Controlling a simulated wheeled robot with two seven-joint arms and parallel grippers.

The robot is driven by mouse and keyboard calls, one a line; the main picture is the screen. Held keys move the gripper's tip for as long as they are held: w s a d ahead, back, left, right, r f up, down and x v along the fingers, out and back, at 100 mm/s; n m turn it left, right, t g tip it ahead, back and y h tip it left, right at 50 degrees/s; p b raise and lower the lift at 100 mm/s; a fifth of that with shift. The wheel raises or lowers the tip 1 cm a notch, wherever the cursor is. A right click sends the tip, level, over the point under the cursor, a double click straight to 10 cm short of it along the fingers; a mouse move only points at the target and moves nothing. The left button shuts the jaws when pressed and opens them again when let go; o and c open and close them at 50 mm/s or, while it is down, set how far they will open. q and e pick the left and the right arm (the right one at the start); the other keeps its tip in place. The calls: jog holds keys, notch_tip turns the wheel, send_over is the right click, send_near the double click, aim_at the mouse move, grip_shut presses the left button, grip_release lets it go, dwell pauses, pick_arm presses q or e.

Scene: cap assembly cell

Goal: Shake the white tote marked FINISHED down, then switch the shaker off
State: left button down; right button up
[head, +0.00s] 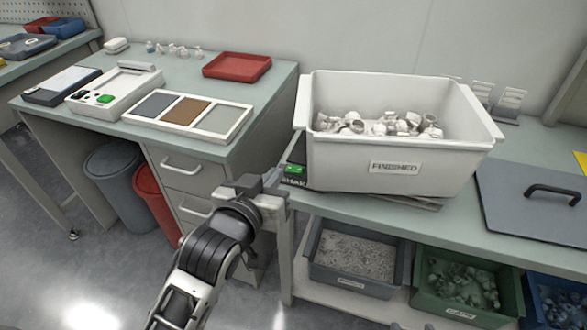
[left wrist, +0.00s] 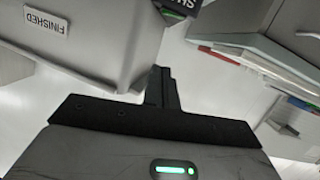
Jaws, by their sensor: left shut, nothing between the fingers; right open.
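The white tote (head: 400,155) marked FINISHED stands on the shaker (head: 292,182) at the left end of the right bench. Several small white caps lie inside it. The shaker has a dark front with partly hidden lettering and a green lit switch (head: 294,169). My left gripper (head: 272,180) is shut and empty, just left of the switch and apart from it as far as I can tell. In the left wrist view its closed fingers (left wrist: 160,88) point toward the shaker's dark label (left wrist: 180,6), beside the tote (left wrist: 95,40).
A grey lid (head: 530,195) with a black handle lies right of the tote. Bins (head: 350,285) of parts stand on the shelf below. The left desk holds a red tray (head: 236,66), a divided tray (head: 240,120) and a white device (head: 120,88).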

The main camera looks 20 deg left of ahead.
pick_arm(q)
send_over(294, 169)
jog(key=s, duration=0.3)
notch_tip(294, 169, down, 2)
jog(key=f, duration=0.3)
jog(key=shift+w+d+f+b, duration=0.25)
jog(key=shift+b, duration=0.15)
jog(key=shift+d+f, duration=0.1)
jog(key=shift+f, duration=0.35)
jog(key=shift+d+f+m, duration=0.15)
jog(key=shift+f+m, duration=0.2)
jog(key=shift+m, duration=0.05)
